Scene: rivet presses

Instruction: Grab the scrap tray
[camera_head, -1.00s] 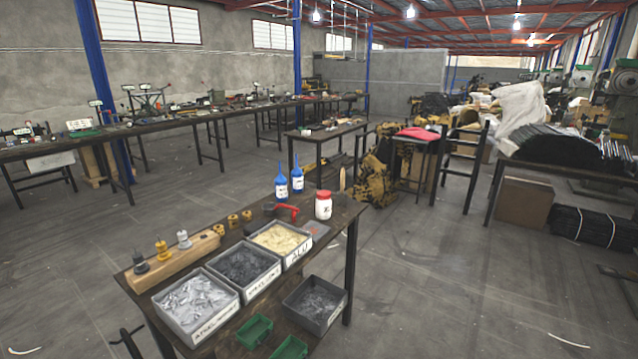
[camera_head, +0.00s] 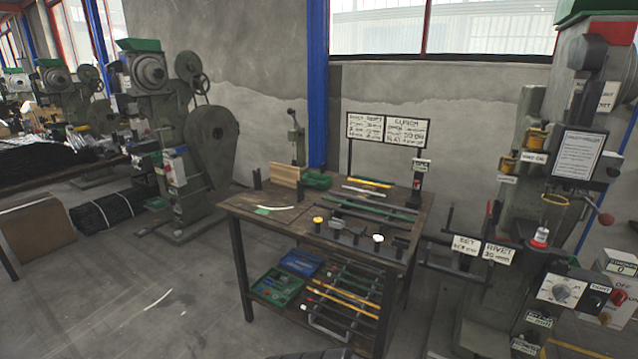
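No tray marked as scrap can be made out in the current head view. A green tray (camera_head: 276,288) and a blue tray (camera_head: 300,262) with small parts lie on the lower shelf of a dark work table. A small green bin (camera_head: 317,180) stands at the back of the table top. I cannot tell whether any of these is the scrap tray. Neither of my grippers is in view.
The work table (camera_head: 240,205) carries rods, a wooden block (camera_head: 285,174) and small tools. A rivet press (camera_head: 540,190) with a control box stands close at right; another press (camera_head: 180,130) stands at left. The floor (camera_head: 130,290) at front left is mostly clear.

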